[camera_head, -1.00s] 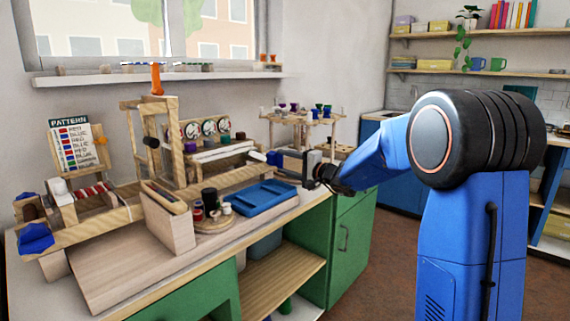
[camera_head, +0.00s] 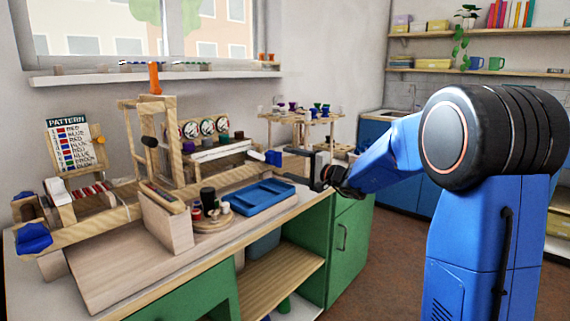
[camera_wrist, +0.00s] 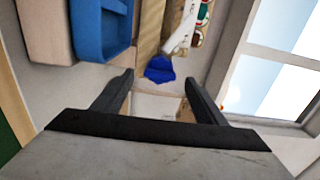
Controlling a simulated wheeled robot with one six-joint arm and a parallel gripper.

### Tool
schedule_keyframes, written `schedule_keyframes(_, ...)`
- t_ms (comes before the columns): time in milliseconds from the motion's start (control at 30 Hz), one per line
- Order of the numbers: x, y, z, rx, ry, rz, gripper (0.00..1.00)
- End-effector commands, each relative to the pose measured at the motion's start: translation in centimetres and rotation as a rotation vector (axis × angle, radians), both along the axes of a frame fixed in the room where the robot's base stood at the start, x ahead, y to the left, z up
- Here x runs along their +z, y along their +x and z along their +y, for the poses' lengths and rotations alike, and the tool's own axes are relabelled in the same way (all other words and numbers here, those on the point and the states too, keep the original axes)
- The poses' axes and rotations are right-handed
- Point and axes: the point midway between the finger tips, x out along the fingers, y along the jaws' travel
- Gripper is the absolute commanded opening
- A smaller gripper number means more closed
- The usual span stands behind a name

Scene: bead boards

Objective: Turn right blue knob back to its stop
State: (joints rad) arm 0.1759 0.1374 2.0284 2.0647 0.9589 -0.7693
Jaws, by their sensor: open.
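The right blue knob (camera_head: 272,157) sticks out at the right end of the wooden bead loom, on a pale shaft. In the wrist view the blue knob (camera_wrist: 158,68) lies straight ahead, between the lines of the two fingers and just past their tips. My gripper (camera_head: 289,166) is to the right of the knob, open and empty, with a small gap to it. Its dark fingers (camera_wrist: 157,84) are spread wide in the wrist view. Another blue knob (camera_head: 34,238) is at the loom's left end.
A blue tray (camera_head: 258,197) lies on the bench below and left of my gripper. A round wooden stand with small pots (camera_head: 208,207) is beside it. A wooden rack with spools (camera_head: 300,115) stands behind the gripper. The window is behind the loom.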

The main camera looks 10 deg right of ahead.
Motion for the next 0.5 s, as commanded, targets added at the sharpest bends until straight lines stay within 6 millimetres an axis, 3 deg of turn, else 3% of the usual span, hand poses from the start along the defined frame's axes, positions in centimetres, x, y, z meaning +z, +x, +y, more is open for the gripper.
schedule_keyframes(500, 0.0, -8.4, -6.2, -0.004, 0.0, 0.0, 0.66)
